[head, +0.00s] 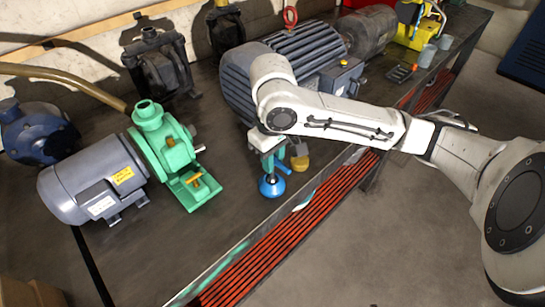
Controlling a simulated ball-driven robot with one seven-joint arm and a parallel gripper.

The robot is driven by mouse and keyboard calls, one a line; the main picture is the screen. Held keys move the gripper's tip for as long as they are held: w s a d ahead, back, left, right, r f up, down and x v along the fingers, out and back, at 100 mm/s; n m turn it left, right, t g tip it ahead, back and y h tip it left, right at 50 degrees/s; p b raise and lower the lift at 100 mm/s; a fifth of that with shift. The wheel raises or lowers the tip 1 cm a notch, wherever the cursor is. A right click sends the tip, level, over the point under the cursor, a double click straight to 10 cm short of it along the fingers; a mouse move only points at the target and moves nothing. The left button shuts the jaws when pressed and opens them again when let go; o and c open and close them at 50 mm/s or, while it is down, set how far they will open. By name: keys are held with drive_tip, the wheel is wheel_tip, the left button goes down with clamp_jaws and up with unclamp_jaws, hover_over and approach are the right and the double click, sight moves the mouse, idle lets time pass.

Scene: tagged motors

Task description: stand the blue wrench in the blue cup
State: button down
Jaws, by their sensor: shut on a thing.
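My gripper (268,158) points down over the front part of the bench, near its edge. It is shut on a slim blue thing, which I take to be the blue wrench (283,168); only a short part shows beside the fingers. A round blue thing (271,188), which looks like the blue cup, is directly below the gripper. The fingers and wrist cover much of this spot. I cannot tell whether the wrench is inside the cup or above it.
A green pump (163,145) and grey motor (93,178) are at left. Grey cups (427,55) stand at far right. The bench (235,215) is clear in front.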

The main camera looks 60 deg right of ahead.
drive_tip(key=c, duration=0.9)
unclamp_jaws()
wheel_tip(320, 180, up, 6)
drive_tip(key=p, duration=0.6)
wheel_tip(320, 180, up, 11)
drive_tip(key=shift+f+p, duration=0.15)
drive_tip(key=shift+p, duration=0.2)
